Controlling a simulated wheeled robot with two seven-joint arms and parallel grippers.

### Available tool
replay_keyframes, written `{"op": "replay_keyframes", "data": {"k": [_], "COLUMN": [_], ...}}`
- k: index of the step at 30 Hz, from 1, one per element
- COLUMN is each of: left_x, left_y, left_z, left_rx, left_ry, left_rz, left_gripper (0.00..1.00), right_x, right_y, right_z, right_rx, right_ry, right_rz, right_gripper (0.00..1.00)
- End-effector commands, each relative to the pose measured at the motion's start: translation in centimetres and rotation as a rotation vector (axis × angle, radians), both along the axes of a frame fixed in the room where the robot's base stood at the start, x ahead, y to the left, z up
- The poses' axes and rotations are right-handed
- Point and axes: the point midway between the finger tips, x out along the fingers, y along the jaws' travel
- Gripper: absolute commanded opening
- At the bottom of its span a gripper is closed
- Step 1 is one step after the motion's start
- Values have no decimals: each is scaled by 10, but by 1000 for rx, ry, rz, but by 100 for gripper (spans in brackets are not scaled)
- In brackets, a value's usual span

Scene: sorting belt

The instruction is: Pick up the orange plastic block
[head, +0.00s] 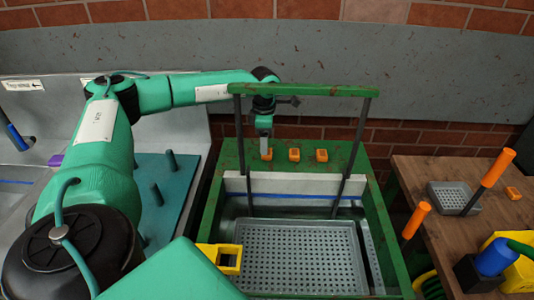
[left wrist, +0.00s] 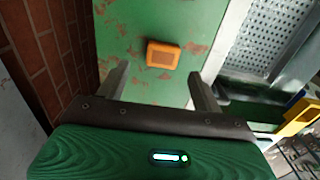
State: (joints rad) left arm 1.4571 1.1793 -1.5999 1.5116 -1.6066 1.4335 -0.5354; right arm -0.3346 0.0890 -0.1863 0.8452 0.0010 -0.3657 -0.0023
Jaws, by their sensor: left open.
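Three small orange blocks sit in a row on the far green ledge (head: 340,153): a left one (head: 267,154), a middle one (head: 294,155) and a right one (head: 321,155). My left gripper (head: 265,135) points down above the left block. In the left wrist view my left gripper (left wrist: 158,70) is open and empty. One orange block (left wrist: 163,54) lies just beyond its fingertips, roughly centred between them, on the worn green surface (left wrist: 150,20). I cannot tell the exact height gap. My right gripper is not in view.
A green frame bar (head: 305,90) on dark posts stands close to the left arm. A perforated grey tray (head: 300,255) sits in front of the ledge. A wooden table (head: 440,185) at right holds another orange block (head: 512,193), a grey tray (head: 452,197) and orange-handled tools.

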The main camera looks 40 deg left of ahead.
Motion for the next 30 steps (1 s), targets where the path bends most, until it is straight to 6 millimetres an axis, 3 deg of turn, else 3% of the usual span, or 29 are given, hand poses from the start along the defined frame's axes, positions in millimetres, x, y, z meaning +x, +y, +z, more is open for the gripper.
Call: {"op": "replay_keyframes", "data": {"k": [7,16,23,30], "left_x": [-2,-1,-1,-1], "left_y": [-3,-3,-3,-3], "left_z": [-33,-39,-39,-38], "left_rx": [1,0,0,0], "left_ry": [3,0,0,0], "left_rz": [0,0,0,0], "left_gripper": [67,67,22,19], "right_x": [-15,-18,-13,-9], "right_y": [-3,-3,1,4], "right_z": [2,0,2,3], "right_rx": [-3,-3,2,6], "right_ry": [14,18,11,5], "right_rz": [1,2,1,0], "right_gripper": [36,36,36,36]}}
